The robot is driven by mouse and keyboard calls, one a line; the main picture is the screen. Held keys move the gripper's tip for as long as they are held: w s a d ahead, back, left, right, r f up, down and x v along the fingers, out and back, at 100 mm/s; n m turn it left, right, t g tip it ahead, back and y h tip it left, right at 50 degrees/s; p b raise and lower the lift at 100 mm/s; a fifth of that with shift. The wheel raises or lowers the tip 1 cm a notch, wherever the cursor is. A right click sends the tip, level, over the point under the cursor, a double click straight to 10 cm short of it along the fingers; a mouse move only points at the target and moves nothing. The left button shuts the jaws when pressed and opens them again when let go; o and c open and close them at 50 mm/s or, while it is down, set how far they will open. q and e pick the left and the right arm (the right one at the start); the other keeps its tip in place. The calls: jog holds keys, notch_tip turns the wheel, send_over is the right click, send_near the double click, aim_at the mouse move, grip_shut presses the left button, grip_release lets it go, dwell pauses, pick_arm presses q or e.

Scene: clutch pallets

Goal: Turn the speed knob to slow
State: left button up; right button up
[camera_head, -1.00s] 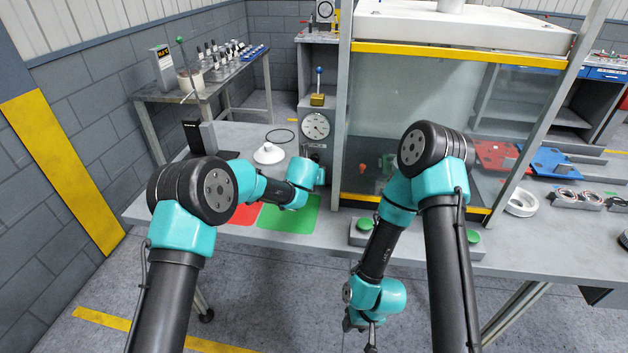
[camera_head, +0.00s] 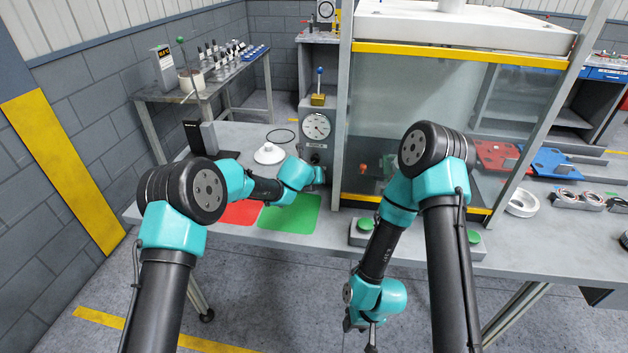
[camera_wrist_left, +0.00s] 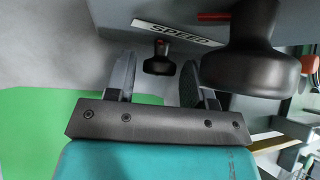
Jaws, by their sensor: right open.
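The speed knob (camera_wrist_left: 158,62) is a small black knob with a red mark, below a white "SPEED" label (camera_wrist_left: 178,33) in the left wrist view. My left gripper (camera_wrist_left: 157,82) has its two fingers apart, one on each side of the knob, with gaps visible; I cannot tell how deep the knob sits between them. My right gripper (camera_head: 363,334) hangs open and low in front of the table, far from the knob.
A larger dark knob (camera_wrist_left: 250,65) is close to the right of my left fingers in the wrist view. A green mat (camera_head: 292,214) and red mat (camera_head: 240,212) lie below my left arm. The glass-sided press (camera_head: 400,110) is to the right.

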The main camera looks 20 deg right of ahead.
pick_arm(q)
jog(key=shift+o, duration=0.7)
jog(key=shift+s, duration=0.1)
jog(key=v, duration=1.7)
jog(key=shift+r, duration=0.15)
jog(key=d+y, duration=0.1)
jog(key=s+d+m+y, duration=0.1)
jog(key=shift+s+d+r+t, duration=0.1)
jog(key=shift+s+d+t, duration=0.05)
jog(key=shift+d+t, duration=0.25)
